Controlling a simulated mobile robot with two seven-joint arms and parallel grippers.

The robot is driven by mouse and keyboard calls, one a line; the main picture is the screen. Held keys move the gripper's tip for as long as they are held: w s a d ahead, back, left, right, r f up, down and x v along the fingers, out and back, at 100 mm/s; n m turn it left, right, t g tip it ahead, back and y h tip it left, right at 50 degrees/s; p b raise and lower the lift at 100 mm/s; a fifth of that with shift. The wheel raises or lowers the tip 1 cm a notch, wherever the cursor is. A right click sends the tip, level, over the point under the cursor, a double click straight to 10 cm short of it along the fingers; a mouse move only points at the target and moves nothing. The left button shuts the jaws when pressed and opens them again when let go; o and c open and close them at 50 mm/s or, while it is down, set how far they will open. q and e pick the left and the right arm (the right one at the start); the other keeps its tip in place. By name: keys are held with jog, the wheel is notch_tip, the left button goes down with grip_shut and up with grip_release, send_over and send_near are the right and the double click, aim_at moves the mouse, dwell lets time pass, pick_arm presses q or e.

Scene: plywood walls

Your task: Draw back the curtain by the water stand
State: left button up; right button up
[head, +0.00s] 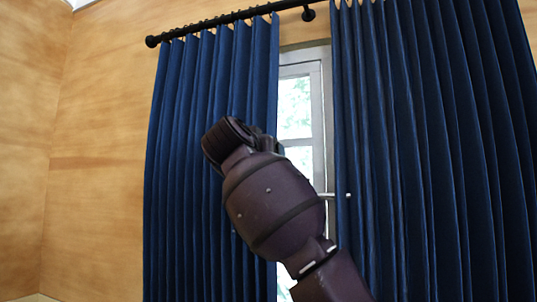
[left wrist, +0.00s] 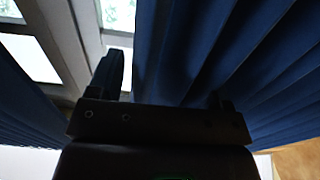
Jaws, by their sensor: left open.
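Two blue pleated curtains hang from a black rod. The left curtain (head: 180,170) and the right curtain (head: 430,150) leave a narrow gap between them. My left gripper (head: 265,142) is at the inner edge of the left curtain, its fingers mostly hidden behind my wrist. In the left wrist view, my open left gripper (left wrist: 165,90) has one finger beside the curtain's edge and the other in front of its folds (left wrist: 225,50). My right gripper and the water stand are not in view.
A glazed door with a pale frame (head: 318,110) shows in the gap, with a metal handle (head: 335,195). The black rod (head: 230,18) runs above. A plywood wall (head: 90,130) stands at the left.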

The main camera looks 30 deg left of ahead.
pick_arm(q)
jog(key=x, duration=0.3)
jog(key=shift+w+a+p, duration=0.1)
jog(key=shift+w+p, duration=0.2)
jog(key=shift+p, duration=0.05)
